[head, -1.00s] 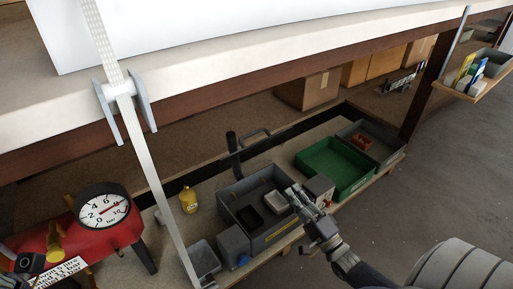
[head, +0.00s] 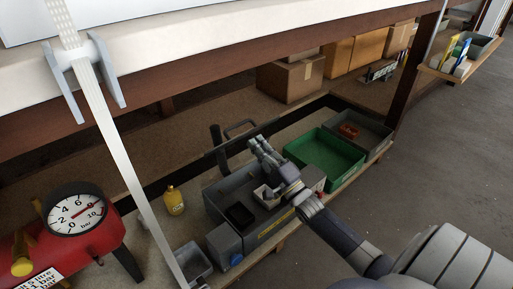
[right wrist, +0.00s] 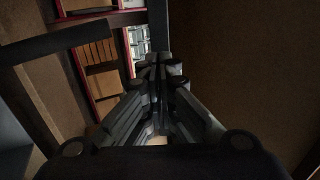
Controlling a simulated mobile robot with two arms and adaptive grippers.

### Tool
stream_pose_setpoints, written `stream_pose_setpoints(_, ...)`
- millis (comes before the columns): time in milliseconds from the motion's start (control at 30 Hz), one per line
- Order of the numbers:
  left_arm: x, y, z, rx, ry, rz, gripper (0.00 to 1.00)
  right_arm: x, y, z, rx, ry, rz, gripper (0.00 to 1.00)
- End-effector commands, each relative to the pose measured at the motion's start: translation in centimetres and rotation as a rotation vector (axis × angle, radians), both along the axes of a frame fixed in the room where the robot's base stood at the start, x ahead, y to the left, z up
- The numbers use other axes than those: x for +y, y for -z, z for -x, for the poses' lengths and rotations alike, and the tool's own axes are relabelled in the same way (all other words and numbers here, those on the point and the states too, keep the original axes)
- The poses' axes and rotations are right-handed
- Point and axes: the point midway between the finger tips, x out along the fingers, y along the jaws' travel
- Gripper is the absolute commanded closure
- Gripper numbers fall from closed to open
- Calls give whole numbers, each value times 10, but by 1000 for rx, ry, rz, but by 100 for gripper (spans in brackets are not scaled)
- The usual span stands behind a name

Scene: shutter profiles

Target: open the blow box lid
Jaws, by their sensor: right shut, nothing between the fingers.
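A grey box (head: 277,237) with a yellow stripe on its front stands on the low shelf in the head view. Its top looks open, with a black tray (head: 239,215) and a pale tray inside. A dark upright post (head: 216,143) and a dark loop handle (head: 240,125) rise behind it; I cannot tell whether they belong to the lid. My right gripper (head: 260,144) is over the box's back right part, near the loop handle, shut and empty. Its closed fingers (right wrist: 160,70) fill the middle of the right wrist view. My left gripper is not in view.
A green crate (head: 337,172) and a grey crate stand right of the box. A yellow bottle (head: 174,200) stands left of it. A red tank with a pressure gauge (head: 76,209) is at far left. A pale workbench edge (head: 210,55) runs above the shelf.

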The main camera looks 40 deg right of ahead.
Motion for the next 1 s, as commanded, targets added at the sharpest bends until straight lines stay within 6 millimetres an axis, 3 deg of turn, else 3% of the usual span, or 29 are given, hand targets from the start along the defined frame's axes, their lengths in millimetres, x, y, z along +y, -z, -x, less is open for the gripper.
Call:
stream_pose_setpoints(633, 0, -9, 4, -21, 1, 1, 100, 1, -9, -12, 12, 0, 1, 100)
stream_pose_setpoints(1000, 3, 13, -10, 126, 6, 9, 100, 2, -23, -33, 112, 1, 8, 100)
